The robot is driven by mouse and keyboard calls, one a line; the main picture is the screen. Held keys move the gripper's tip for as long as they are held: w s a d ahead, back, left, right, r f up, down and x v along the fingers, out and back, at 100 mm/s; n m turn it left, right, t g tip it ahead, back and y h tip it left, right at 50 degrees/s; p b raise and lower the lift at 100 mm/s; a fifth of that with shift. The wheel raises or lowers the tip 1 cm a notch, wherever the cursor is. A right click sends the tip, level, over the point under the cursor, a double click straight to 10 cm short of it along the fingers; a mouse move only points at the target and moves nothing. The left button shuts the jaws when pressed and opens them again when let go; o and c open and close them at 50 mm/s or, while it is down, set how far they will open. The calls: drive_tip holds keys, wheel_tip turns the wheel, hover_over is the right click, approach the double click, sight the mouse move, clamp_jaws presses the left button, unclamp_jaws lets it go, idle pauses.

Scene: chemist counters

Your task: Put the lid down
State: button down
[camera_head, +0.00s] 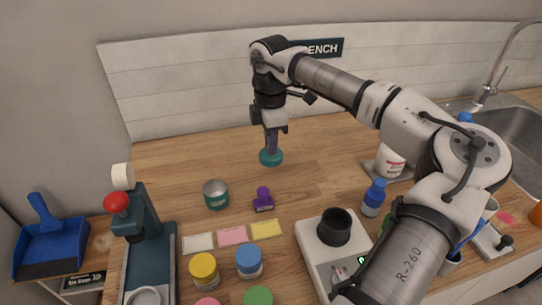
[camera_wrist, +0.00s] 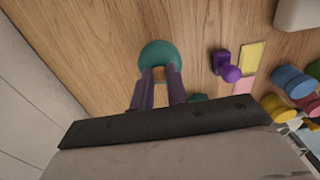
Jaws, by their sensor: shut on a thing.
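The lid is a round teal disc (camera_head: 271,158), seen at the lower end of my gripper (camera_head: 271,146) in the head view. My gripper points down and is shut on it. In the wrist view the teal lid (camera_wrist: 158,52) shows at the tips of the two purple fingers (camera_wrist: 159,74), with a small tan part between them. The lid looks level and is at or close above the wooden counter; I cannot tell whether it touches. An open teal tin (camera_head: 216,196) stands to the left and nearer in the head view.
A purple stamp (camera_head: 263,200) stands near the tin. Coloured note pads (camera_head: 232,236), yellow and blue jars, a blue-capped bottle (camera_head: 374,197) and a white device (camera_head: 318,248) sit nearer. The wood (camera_head: 185,158) around the lid is clear. A wall stands behind.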

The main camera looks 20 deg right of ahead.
wheel_tip(320, 180, down, 6)
drive_tip(key=shift+r+p, duration=0.2)
drive_tip(key=shift+p, duration=0.4)
drive_tip(key=shift+f, duration=0.15)
drive_tip(key=shift+f, duration=0.1)
drive_tip(key=shift+f+b, duration=0.15)
drive_tip(key=shift+b, duration=0.2)
drive_tip(key=c, duration=1.4)
unclamp_jaws()
drive_tip(key=shift+r, duration=0.25)
wheel_tip(320, 180, up, 12)
drive_tip(key=shift+b, duration=0.85)
